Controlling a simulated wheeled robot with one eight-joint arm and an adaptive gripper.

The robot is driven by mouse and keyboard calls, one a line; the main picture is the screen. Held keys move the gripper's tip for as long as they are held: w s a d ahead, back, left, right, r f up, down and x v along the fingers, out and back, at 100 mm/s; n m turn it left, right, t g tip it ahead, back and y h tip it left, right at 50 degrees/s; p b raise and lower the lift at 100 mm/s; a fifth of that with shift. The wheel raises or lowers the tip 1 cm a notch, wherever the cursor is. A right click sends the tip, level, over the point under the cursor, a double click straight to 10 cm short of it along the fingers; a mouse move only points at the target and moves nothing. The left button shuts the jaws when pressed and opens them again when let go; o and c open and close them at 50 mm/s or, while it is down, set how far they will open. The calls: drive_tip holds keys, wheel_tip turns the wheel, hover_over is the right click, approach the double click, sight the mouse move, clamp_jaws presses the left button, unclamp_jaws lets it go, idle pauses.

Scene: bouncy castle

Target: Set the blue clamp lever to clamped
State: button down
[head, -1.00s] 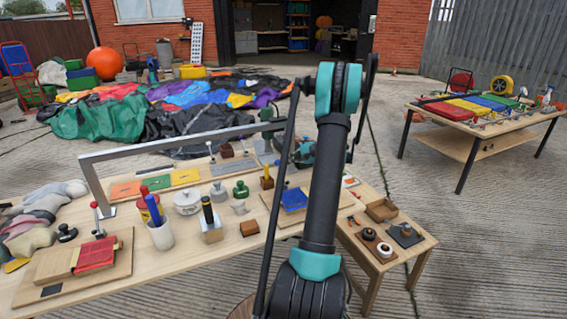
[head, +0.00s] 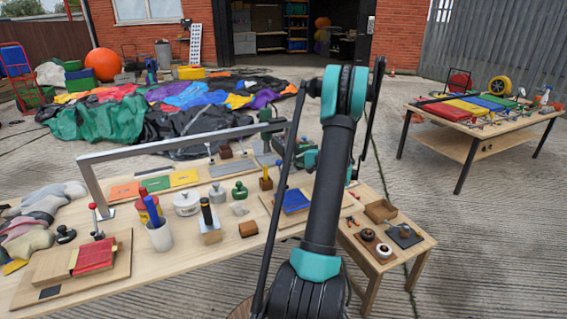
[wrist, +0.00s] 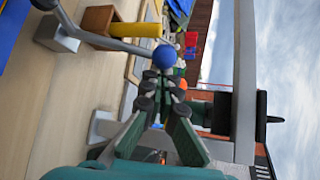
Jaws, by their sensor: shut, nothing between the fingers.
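The blue clamp lever is a grey rod with a blue ball knob (wrist: 165,56) on its end. In the wrist view it rises from a grey metal base (wrist: 56,33) and stands fairly upright, leaning somewhat. My gripper (wrist: 167,78) is shut and empty, its fingertips right beside the knob; I cannot tell whether they touch. In the head view the blue cloth (head: 296,201) lies on the clamp's board, partly behind my arm.
A red-knobbed lever (head: 95,218) stands by a red cloth at the table's left. A grey metal frame (head: 180,142) spans over the table. A wooden block with a yellow handle (wrist: 135,29) stands near the lever. Jars and stamps crowd the middle; a small side table (head: 415,245) is at right.

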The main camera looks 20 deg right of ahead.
drive_tip(key=shift+s+r, duration=0.25)
drive_tip(key=shift+s, duration=0.7)
drive_tip(key=shift+s+r, duration=0.25)
drive_tip(key=shift+s, duration=0.7)
drive_tip(key=shift+s, duration=0.1)
